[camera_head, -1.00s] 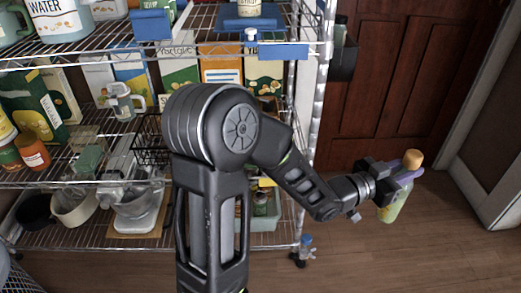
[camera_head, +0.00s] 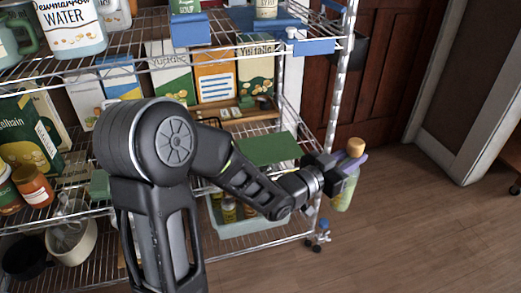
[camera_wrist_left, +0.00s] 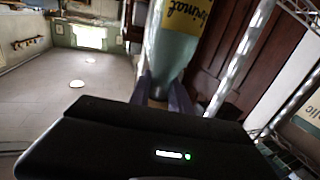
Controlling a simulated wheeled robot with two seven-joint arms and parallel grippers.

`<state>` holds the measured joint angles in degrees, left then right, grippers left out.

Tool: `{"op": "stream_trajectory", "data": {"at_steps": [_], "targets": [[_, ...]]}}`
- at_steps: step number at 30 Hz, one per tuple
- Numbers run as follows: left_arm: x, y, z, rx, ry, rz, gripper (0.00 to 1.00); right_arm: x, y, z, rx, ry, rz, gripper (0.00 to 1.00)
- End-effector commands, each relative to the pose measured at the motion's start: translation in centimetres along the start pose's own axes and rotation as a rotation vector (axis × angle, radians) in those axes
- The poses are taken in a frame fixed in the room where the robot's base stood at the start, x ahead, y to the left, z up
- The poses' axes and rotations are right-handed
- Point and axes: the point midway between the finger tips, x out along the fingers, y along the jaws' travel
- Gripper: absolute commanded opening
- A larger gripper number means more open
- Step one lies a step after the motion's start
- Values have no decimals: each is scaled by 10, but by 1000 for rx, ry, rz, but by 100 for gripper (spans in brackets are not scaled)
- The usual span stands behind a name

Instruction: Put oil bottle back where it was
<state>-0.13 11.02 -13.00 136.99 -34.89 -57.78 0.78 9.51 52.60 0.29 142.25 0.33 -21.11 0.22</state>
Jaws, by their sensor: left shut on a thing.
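The oil bottle (camera_head: 344,193) has a pale green body and an orange cap. It is roughly upright, just right of the rack's front corner post in the head view. My left gripper (camera_head: 350,163) is shut on it below the cap, with purple fingers around the neck. The left wrist view shows the bottle (camera_wrist_left: 172,45) with a yellow label, between the fingers (camera_wrist_left: 163,92). The bottle is in the air, outside the rack. My right gripper is in neither view.
The wire rack's corner post (camera_head: 338,100) stands close beside the bottle. A green board (camera_head: 268,149) lies on the middle shelf, with cartons (camera_head: 215,75) behind it. A pale bin (camera_head: 250,226) with jars sits lower. Open floor (camera_head: 420,230) lies to the right.

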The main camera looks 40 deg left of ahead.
Motion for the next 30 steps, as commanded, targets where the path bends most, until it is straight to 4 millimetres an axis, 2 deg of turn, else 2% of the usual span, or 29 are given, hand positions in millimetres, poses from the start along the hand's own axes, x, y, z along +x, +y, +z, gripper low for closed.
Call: {"op": "stream_trajectory", "data": {"at_steps": [11,17,23,26,30], "targets": [[1,-1,-3,1,5,-4,0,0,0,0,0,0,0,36],[5,-17,-10,3,6,-52,0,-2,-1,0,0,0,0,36],[12,-56,-28,2,9,-171,0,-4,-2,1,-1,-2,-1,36],[15,-84,-40,2,10,-257,0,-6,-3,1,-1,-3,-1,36],[16,-130,-60,1,12,-403,0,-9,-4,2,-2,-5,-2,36]]}}
